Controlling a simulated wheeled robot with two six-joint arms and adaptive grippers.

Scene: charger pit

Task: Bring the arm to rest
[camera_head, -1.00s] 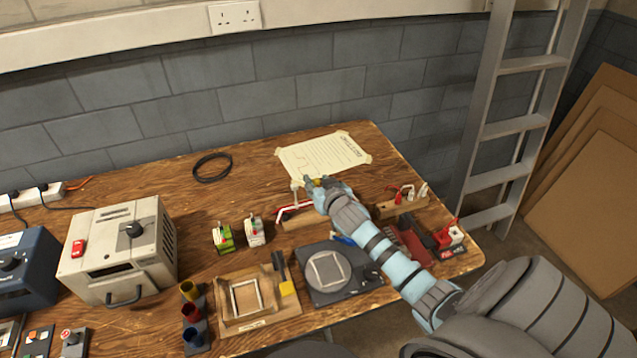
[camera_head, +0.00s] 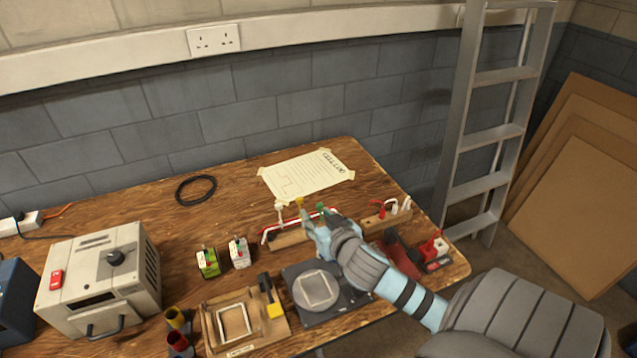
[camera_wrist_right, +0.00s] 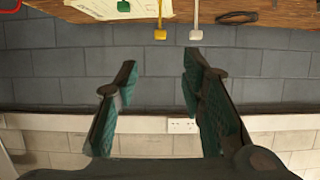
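My right gripper (camera_head: 316,227) is over the right part of the workbench (camera_head: 110,225), beside the wooden rack (camera_head: 287,241) with red and white leads. In the right wrist view the two dark teal fingers of my right gripper (camera_wrist_right: 158,72) stand apart with nothing between them. Beyond the fingertips in that view are a yellow-ended piece (camera_wrist_right: 160,34), a white-ended piece (camera_wrist_right: 196,34) and a green-ended piece (camera_wrist_right: 123,6). My right arm comes in from the lower right and hides part of the bench. My left gripper is not in view.
A ladder (camera_head: 490,132) is at the right.

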